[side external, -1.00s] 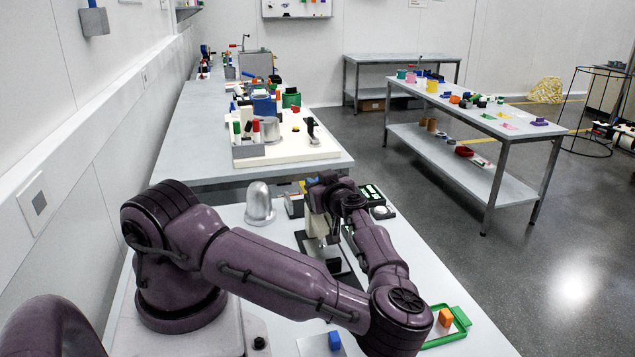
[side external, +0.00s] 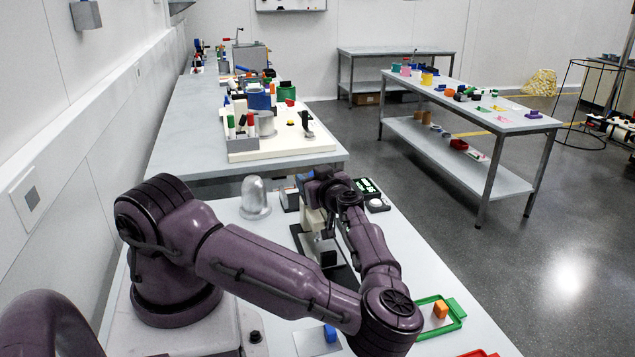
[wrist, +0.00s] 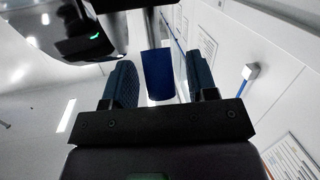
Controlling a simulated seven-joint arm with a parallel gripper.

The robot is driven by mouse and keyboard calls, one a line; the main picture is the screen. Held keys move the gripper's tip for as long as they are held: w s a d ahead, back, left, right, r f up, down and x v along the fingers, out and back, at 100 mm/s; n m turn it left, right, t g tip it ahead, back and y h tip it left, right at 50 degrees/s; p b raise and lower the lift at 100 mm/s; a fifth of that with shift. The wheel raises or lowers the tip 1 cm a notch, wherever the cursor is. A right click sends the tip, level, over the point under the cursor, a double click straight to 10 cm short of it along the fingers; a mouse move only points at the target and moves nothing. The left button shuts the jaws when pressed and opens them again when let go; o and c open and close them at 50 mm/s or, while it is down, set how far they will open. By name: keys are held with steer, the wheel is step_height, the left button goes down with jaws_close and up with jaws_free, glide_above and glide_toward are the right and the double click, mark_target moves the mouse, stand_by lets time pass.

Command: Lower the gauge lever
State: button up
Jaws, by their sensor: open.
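The gauge stand (side external: 312,221) is a pale upright on a black base (side external: 345,275), standing on the near table beneath my gripper (side external: 318,188) in the side view. My wrist and arm hide much of its upper part. In the wrist view my gripper (wrist: 161,62) is open, with one dark finger on each side of a dark blue block (wrist: 158,75). The block looks like the lever's handle, but its link to the stand is hidden. Narrow gaps show between the block and the fingers, and I cannot tell if either touches it.
A clear dome (side external: 255,198) stands left of the gauge. A black box with a green display (side external: 368,188) lies behind it to the right.

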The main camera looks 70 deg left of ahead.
steer(key=v, duration=1.3)
steer(key=shift+f, duration=0.1)
